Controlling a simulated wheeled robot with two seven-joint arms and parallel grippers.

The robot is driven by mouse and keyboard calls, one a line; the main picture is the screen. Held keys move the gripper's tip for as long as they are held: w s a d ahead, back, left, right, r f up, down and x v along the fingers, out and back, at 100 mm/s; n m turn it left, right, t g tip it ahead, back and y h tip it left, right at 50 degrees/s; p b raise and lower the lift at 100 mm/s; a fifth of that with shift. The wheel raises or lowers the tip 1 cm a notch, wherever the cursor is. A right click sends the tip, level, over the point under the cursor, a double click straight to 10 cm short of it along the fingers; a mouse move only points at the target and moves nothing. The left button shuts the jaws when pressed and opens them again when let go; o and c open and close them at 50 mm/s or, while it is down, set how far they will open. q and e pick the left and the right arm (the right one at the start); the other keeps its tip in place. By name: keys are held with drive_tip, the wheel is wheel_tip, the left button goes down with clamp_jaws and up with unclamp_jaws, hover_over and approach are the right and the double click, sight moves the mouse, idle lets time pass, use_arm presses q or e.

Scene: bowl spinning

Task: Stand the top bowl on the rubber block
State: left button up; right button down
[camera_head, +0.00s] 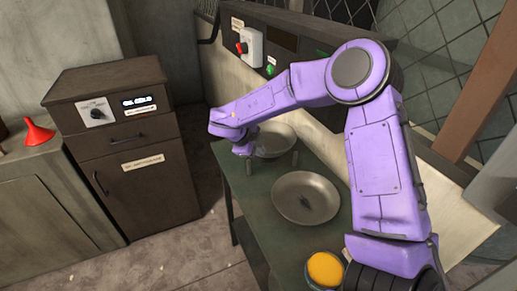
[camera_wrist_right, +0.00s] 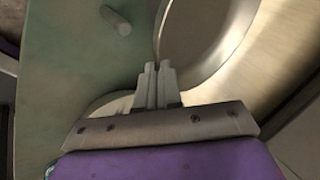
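A grey metal bowl (camera_head: 276,140) is at the far end of the green table, partly hidden by my right arm. My right gripper (camera_head: 245,160) is at its left side. In the right wrist view the fingers (camera_wrist_right: 155,78) are close together at the bowl's rim (camera_wrist_right: 200,40), and the rim appears to run between the tips. A second grey bowl (camera_head: 305,190) rests nearer on the table, with a dark patch at its middle. I cannot pick out a rubber block, nor tell whether bowls are stacked. My left gripper is not in view.
The green table (camera_head: 255,205) has free surface left of the near bowl. A short grey peg (camera_wrist_right: 116,20) stands near the held bowl. A yellow-topped round thing (camera_head: 325,268) is at the near end. A dark cabinet (camera_head: 130,150) and a red funnel (camera_head: 38,132) are at left.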

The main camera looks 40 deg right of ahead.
drive_tip(key=shift+w+f, duration=0.1)
drive_tip(key=c, duration=1.3)
unclamp_jaws()
drive_tip(key=v, duration=1.2)
drive_tip(key=shift+b, duration=0.3)
